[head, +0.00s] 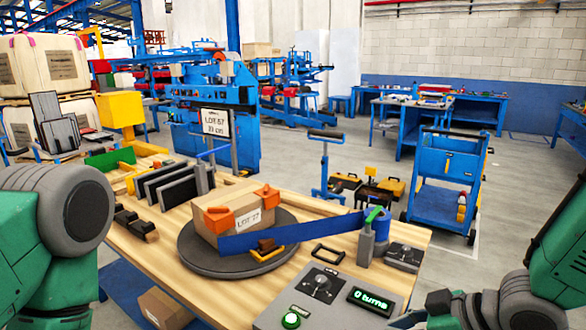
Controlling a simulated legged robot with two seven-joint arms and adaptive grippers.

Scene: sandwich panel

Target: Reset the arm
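My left arm (60,225) shows at the left edge as green links and a grey joint; its gripper is out of view. My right arm (560,250) comes in from the right edge. Part of my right gripper (425,312) shows at the bottom right, by the table's front right corner, cut off by the frame; whether it is open or shut cannot be told. A cardboard box (236,212) with a LOT 27 label and two orange corner pieces sits on a dark round turntable (200,262). A blue strip (290,235) runs from the box to a blue roll (376,222).
The wooden table (140,245) also holds a grey control box (330,296) reading "0 turns" with a green button, dark upright panels (175,185) and a LOT 57 sign (215,122). A blue cart (445,185) stands behind at the right.

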